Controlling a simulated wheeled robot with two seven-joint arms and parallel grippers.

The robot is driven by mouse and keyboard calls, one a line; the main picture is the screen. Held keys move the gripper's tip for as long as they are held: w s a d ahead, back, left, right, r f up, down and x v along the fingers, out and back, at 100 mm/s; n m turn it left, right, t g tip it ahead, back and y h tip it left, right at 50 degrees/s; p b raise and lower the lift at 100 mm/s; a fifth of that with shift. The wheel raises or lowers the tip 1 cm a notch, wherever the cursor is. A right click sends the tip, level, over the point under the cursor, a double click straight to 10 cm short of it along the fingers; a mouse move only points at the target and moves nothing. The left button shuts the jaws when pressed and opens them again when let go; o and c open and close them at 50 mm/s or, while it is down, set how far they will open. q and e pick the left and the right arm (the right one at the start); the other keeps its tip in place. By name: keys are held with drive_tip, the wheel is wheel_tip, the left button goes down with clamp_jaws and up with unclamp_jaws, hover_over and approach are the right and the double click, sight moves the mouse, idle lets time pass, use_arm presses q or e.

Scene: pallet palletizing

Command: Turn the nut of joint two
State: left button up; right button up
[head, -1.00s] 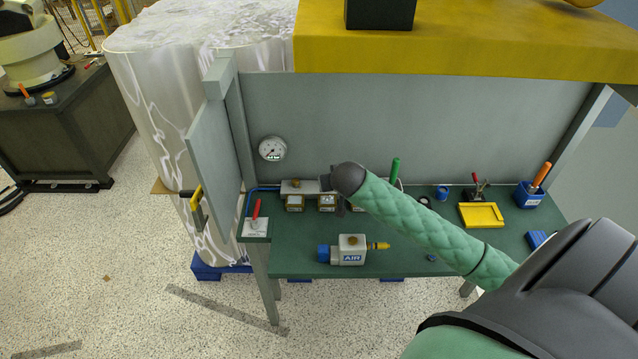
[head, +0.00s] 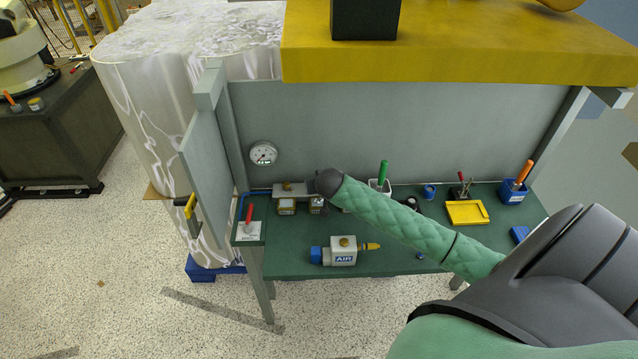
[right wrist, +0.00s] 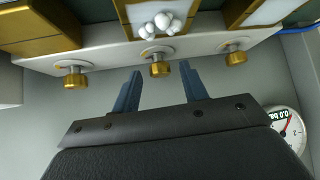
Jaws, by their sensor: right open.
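A pale manifold bar (head: 290,190) with brass fittings runs along the back of the green bench. In the right wrist view three brass nuts hang in a row from the bar: a left nut (right wrist: 75,78), a middle nut (right wrist: 160,68) and a right nut (right wrist: 235,57). My right gripper (right wrist: 161,71) is open and empty. Its two blue fingers point at the bar, with the middle nut showing between the fingertips; contact cannot be told. In the head view my right arm hides part of the manifold. My left gripper is out of view.
A pressure gauge (head: 263,153) is on the back panel. The AIR valve block (head: 342,252) lies at the bench front. A yellow shelf (head: 450,55) is overhead.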

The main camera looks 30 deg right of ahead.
drive_tip(key=shift+c, duration=0.2)
clamp_jaws()
drive_tip(key=shift+n+y, duration=0.3)
drive_tip(key=n+y, duration=0.2)
drive_tip(key=shift+d+n, duration=0.3)
drive_tip(key=shift+d, duration=0.05)
drive_tip(key=n+y, duration=0.1)
drive_tip(key=n, duration=0.1)
drive_tip(key=shift+d+n+y+b, duration=0.25)
drive_tip(key=shift+n+y+b, duration=0.05)
drive_tip(key=shift+y+b, duration=0.1)
drive_tip(key=shift+d+f+n+y+b, duration=0.1)
drive_tip(key=shift+n+y+b, duration=0.3)
drive_tip(key=shift+n+y, duration=0.15)
drive_tip(key=shift+w+d+n+g+y+b, duration=0.1)
drive_tip(key=shift+n+g+y+b, duration=0.2)
drive_tip(key=shift+n+y+b, duration=0.7)
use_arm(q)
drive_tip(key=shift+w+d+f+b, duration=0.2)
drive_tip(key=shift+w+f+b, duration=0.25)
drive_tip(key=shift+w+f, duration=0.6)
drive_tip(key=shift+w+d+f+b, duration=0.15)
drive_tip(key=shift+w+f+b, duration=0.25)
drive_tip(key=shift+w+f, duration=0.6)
use_arm(e)
drive_tip(key=shift+n, duration=0.65)
